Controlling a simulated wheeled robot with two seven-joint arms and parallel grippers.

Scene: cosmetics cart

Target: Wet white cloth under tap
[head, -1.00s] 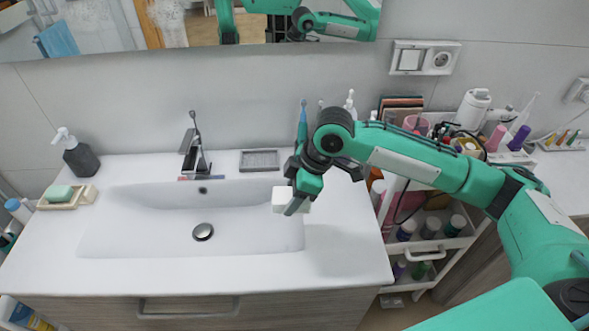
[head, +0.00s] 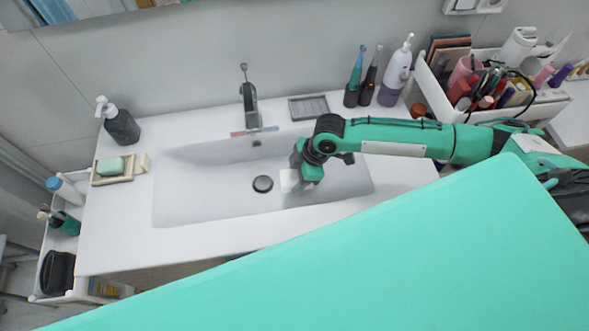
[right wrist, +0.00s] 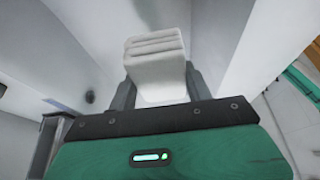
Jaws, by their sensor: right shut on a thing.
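The white cloth (head: 289,180) is folded into a small block. My right gripper (head: 296,184) is shut on it and holds it over the right part of the white sink basin (head: 205,195), right of the drain. In the right wrist view the cloth (right wrist: 157,62) sits between the two dark fingers, its folded layers facing away from the gripper. The tap (head: 250,106) stands behind the basin, to the left of and behind the cloth. I cannot see water running from it. My left gripper is not in view.
A soap dish with green soap (head: 110,166) and a dark dispenser (head: 122,124) stand left of the basin. A grey tray (head: 308,107) and toothbrushes (head: 355,78) are behind it. A cosmetics cart (head: 435,92) is at right. My large green surface covers the front.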

